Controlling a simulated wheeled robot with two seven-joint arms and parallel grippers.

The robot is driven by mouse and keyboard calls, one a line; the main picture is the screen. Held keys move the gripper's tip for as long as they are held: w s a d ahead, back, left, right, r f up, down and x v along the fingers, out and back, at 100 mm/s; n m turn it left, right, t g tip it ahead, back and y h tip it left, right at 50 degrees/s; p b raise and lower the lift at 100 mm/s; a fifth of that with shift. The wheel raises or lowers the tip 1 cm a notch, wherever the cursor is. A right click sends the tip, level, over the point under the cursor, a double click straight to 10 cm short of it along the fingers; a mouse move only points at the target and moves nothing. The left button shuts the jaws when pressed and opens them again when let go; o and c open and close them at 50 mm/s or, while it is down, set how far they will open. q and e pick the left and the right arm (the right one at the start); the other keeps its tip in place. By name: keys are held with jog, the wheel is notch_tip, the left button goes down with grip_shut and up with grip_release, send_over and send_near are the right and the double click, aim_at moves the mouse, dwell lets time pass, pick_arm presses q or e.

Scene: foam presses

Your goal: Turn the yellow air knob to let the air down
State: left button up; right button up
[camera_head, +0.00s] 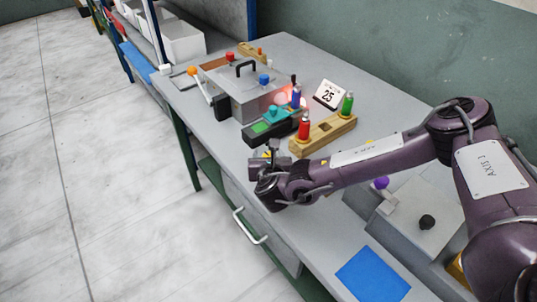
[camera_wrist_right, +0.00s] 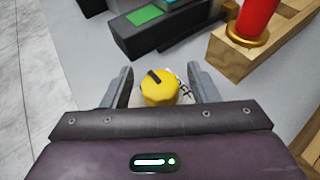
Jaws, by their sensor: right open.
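The yellow air knob (camera_wrist_right: 158,90) shows in the right wrist view, round, with a dark pointer bar on top and partly hidden lettering beside it. My right gripper (camera_wrist_right: 160,82) is open, with one finger on each side of the knob and a visible gap on both sides. In the head view my right gripper (camera_head: 262,163) is low over the front edge of the bench, and the knob is largely hidden there by the gripper. My left gripper is not in view.
A blue mat (camera_head: 372,275) lies at the front right.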

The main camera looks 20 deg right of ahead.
jog(key=c, duration=1)
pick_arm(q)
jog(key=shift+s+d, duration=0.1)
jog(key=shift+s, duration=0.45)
